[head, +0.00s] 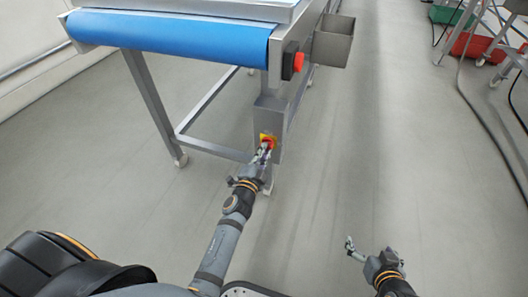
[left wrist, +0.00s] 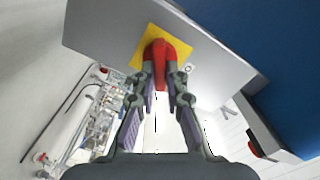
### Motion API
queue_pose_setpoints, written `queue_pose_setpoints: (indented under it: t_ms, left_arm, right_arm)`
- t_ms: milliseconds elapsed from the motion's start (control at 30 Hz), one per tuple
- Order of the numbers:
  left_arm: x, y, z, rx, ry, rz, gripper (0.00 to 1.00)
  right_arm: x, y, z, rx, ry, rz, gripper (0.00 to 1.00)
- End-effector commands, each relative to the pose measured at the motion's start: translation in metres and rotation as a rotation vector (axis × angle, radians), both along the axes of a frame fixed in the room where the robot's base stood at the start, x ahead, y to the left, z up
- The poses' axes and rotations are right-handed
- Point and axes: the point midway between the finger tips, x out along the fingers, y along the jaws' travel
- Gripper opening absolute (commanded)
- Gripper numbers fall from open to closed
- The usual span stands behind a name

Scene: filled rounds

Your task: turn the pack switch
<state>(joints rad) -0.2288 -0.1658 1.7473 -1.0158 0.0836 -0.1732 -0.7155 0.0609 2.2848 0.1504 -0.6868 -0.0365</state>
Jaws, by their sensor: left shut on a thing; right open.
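The pack switch is a red knob on a yellow square plate, fixed to a grey box (head: 270,112) on the leg of the conveyor. In the left wrist view the red knob (left wrist: 160,50) sits between my fingertips, with the yellow plate (left wrist: 187,38) around it. My left gripper (head: 265,152) reaches the switch and is shut on the knob, covering part of it in the head view. My right gripper (head: 355,250) is open and empty, over bare floor at the lower right.
The conveyor with its blue belt (head: 170,36) stands above and left of the switch. A red button on a black housing (head: 288,66) and a grey metal bin (head: 333,42) are on its right side. A red crate (head: 474,46) and cables lie at the far right. The middle floor is clear.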

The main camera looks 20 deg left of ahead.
Motion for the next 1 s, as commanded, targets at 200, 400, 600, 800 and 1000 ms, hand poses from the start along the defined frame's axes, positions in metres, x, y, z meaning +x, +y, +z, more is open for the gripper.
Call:
queue_pose_setpoints:
  t_ms: [200,400,600,800,1000]
  left_arm:
    - [-0.0003,-0.0003,-0.0007,0.023,0.000,-0.001,0.00]
    - [-0.0003,-0.0004,-0.0008,0.023,0.000,-0.001,0.00]
    - [-0.0003,-0.0003,-0.0009,0.022,0.000,-0.001,0.26]
    - [-0.0002,-0.0002,-0.0005,0.022,0.000,-0.001,0.35]
    - [-0.0001,-0.0002,-0.0003,0.022,-0.001,0.000,0.35]
  right_arm:
    - [0.0010,-0.0002,0.0009,-0.001,-0.007,-0.001,1.00]
    - [-0.0011,-0.0003,-0.0013,-0.001,0.000,-0.001,1.00]
    - [-0.0041,-0.0003,-0.0042,-0.001,0.009,0.000,1.00]
    - [-0.0056,-0.0003,-0.0056,-0.001,0.014,0.000,1.00]
    - [-0.0038,-0.0003,-0.0050,-0.001,0.012,0.000,1.00]
